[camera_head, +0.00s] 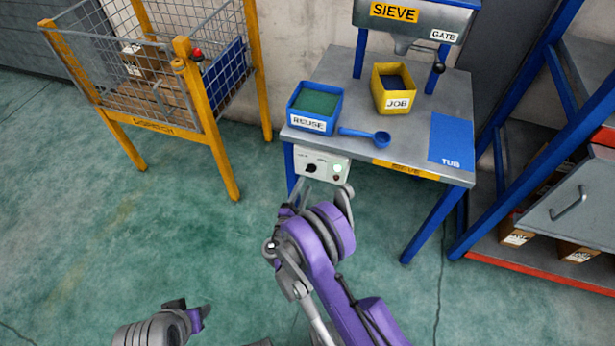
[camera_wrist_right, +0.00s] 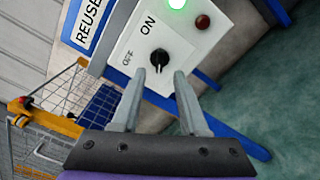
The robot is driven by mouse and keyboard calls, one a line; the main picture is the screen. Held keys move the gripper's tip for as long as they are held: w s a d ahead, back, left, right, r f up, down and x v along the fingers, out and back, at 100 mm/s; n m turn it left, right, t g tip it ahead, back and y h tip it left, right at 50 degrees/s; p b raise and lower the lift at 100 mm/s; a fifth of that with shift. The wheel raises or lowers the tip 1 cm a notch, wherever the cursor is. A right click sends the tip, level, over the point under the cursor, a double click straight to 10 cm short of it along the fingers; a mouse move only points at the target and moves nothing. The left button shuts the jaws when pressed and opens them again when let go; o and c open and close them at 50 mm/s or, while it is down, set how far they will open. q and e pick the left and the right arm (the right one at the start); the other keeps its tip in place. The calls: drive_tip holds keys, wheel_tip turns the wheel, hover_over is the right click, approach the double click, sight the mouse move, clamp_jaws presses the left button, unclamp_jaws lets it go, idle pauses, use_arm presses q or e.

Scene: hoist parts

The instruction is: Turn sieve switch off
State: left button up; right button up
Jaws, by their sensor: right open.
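The sieve switch is a black rotary knob (camera_wrist_right: 160,58) on a white control box (camera_head: 321,166) under the table's front edge. The box also fills the upper middle of the right wrist view (camera_wrist_right: 190,45), with ON and OFF printed beside the knob. A green lamp (camera_wrist_right: 177,4) glows; a dark red lamp (camera_wrist_right: 203,21) beside it looks unlit. I cannot tell exactly where the knob points. My right gripper (camera_wrist_right: 160,76) is open, its fingertips facing the knob from either side, with no clear contact; in the head view it is just below the box (camera_head: 300,190). My left gripper (camera_head: 190,310) is low at left, its jaws unclear.
The sieve table (camera_head: 350,95) holds a blue REUSE bin (camera_head: 308,124), a yellow JOB bin (camera_head: 396,104) and a blue scoop (camera_head: 365,135). A yellow-framed mesh cage (camera_head: 185,85) stands left; a blue rack (camera_head: 540,130) stands right. Green floor lies clear in front.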

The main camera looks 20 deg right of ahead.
sight(310, 172)
drive_tip(key=x, duration=0.5)
drive_tip(key=shift+w, duration=0.1)
clamp_jaws()
